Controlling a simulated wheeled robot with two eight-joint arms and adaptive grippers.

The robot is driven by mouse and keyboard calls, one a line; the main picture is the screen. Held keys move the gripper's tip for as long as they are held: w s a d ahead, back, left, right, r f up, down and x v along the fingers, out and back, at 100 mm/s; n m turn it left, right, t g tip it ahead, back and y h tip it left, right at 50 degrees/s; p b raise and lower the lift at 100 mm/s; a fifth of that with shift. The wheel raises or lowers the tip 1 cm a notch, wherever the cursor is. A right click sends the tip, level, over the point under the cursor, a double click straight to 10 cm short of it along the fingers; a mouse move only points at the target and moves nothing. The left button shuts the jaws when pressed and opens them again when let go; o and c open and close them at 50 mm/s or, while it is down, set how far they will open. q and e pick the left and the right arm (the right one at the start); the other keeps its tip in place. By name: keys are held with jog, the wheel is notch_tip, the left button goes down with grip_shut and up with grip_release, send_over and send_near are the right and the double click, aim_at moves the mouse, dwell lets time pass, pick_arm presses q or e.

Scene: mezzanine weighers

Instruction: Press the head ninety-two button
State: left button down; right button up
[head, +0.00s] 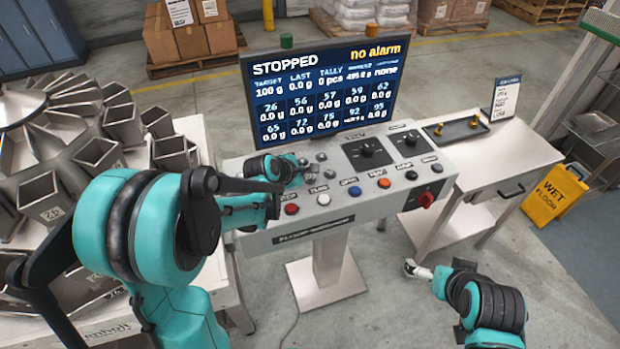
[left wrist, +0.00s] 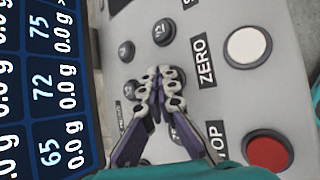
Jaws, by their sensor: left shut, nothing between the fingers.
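The grey console (head: 262,243) carries a cluster of small dark round buttons, and my left gripper (head: 297,168) is over that cluster. In the left wrist view the left gripper (left wrist: 160,88) is shut and empty, its fingertips covering part of the cluster. One small button (left wrist: 127,51) and another (left wrist: 163,32) show clear beyond the tips. Their labels are too small to read, so I cannot tell which is head ninety-two, or whether the tips touch a button. The screen (head: 320,88) reads STOPPED and has a 92 tile. My right gripper (head: 416,270) is low at the lower right, its jaws unclear.
A red button (head: 291,209) and a white ZERO button (head: 323,199) sit close in front of the left gripper. Larger coloured buttons and dark knobs lie to the right. The metal weigher (head: 60,190) stands left; a side table (head: 490,155) stands right.

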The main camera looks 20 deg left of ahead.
dwell(0.4)
pick_arm(q)
jog(key=shift+r+p, duration=0.6)
jog(key=shift+r, duration=0.2)
notch_tip(320, 180, up, 5)
jog(key=p, duration=0.4)
dwell(0.7)
jog(key=s+f+m+g+y+b, duration=0.1)
jog(key=s+f+m+y+b, duration=0.2)
jog(key=s+m+b, duration=0.6)
jog(key=s+f+m, duration=0.1)
jog(key=s+m, duration=1.3)
jog(key=s, duration=0.2)
jog(key=shift+g, duration=0.3)
